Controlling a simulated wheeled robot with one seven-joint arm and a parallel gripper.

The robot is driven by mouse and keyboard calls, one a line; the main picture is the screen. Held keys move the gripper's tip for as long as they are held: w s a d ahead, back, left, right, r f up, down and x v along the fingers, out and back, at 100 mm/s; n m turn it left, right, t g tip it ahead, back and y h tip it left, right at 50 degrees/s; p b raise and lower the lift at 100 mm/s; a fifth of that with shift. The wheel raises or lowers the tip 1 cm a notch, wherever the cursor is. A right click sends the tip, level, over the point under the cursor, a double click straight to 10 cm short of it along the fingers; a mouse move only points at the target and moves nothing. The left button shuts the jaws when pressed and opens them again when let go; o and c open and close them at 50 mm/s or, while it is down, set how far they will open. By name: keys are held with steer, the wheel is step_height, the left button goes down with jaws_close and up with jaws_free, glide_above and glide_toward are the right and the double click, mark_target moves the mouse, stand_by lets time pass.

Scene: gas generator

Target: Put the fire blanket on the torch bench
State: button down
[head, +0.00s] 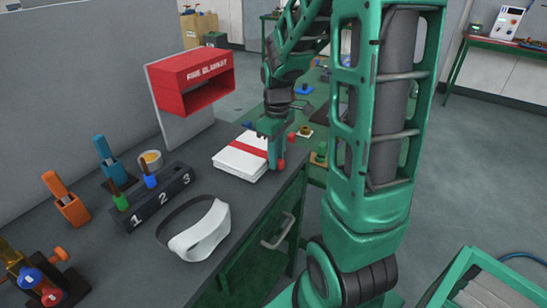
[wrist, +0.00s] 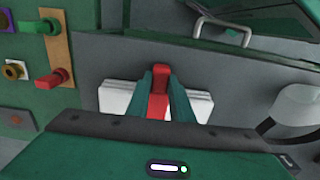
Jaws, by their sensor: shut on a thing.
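The fire blanket (head: 238,166) is a white folded bundle with a red band, at the right edge of the dark-topped bench (head: 190,205). It seems to rest on or just above the top; I cannot tell which. My gripper (head: 276,160) points down at its right end, shut on it. In the wrist view the fingers (wrist: 158,97) close around the middle of the fire blanket (wrist: 113,97), at the red band. The fingers hide part of it. The red fire blanket holder (head: 195,82) behind has an open, empty-looking front. No label shows which bench is the torch bench.
A white-visored headpiece (head: 203,232), a numbered rack (head: 157,198), an orange holder (head: 67,203) and a blue holder (head: 107,155) stand on the bench. A green panel with valve handles (wrist: 45,30) shows in the wrist view. Floor at right is mostly clear.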

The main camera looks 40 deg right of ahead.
steer(key=c, duration=1.6)
jaws_free()
steer(key=shift+o, duration=0.2)
steer(key=shift+r, duration=0.1)
step_height(320, 180, up, 10)
steer(key=r, duration=0.1)
steer(key=s+a+f+m, duration=0.1)
steer(key=s+m, duration=0.4)
steer(key=s, duration=0.5)
steer(key=s+a+f+m, duration=0.2)
steer(key=s+m, duration=0.3)
steer(key=s, duration=0.5)
steer(key=shift+s+f, duration=0.25)
steer(key=shift+f, duration=0.45)
